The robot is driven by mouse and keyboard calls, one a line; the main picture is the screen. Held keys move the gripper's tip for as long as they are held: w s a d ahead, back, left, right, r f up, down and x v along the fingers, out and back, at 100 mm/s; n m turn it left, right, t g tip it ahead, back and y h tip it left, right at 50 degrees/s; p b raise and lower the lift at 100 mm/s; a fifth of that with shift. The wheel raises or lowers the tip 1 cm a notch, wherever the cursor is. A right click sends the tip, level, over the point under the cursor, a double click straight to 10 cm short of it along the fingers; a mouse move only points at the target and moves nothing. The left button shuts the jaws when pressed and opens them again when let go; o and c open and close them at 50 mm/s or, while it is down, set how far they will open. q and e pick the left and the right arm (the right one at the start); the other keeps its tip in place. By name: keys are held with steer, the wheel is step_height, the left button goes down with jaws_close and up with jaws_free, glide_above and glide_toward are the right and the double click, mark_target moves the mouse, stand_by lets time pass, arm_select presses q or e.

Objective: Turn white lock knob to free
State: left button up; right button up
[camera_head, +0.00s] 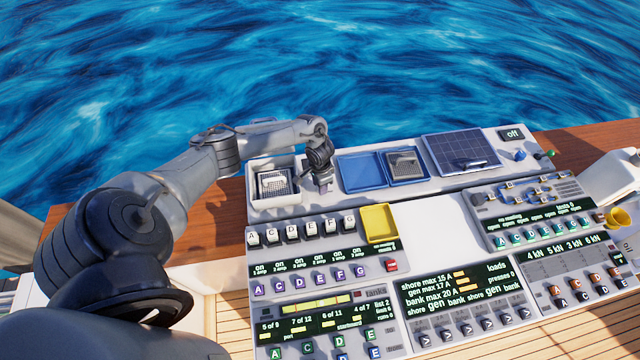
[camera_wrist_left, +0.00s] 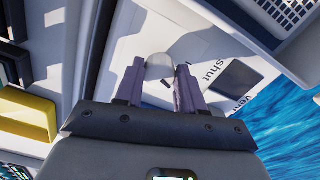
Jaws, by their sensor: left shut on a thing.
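The white lock knob (camera_wrist_left: 160,66) shows in the left wrist view as a small rounded white piece between my fingertips. My left gripper (camera_wrist_left: 158,78) is shut on it. In the head view my left gripper (camera_head: 322,184) points down at the upper part of the console, between a white bin and a blue tray, and hides the knob. A white panel (camera_wrist_left: 205,48) around the knob carries the word "shut" and another partly cut-off word. Which way the knob is turned cannot be told.
A white bin (camera_head: 284,200) with a grille inside stands left of the gripper. Blue trays (camera_head: 360,174) and a dark gridded panel (camera_head: 461,153) lie to the right. A yellow tray (camera_head: 380,223) and rows of lettered switches lie in front. Water (camera_head: 420,60) is beyond.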

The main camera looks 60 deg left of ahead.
arm_select(q)
steer(key=m, duration=0.3)
steer(key=shift+a+m, duration=0.1)
steer(key=shift+m, duration=0.3)
steer(key=m, duration=0.2)
steer(key=shift+m+b, duration=0.35)
steer(key=shift+m, duration=0.05)
steer(key=m+b, duration=0.1)
steer(key=m, duration=0.2)
steer(key=shift+f, duration=0.1)
steer(key=shift+w+a+m+b, duration=0.1)
steer(key=shift+m+b, duration=0.5)
steer(key=shift+m, duration=1.6)
steer(key=o, duration=1)
steer(key=shift+o, duration=0.2)
steer(key=shift+r, duration=0.2)
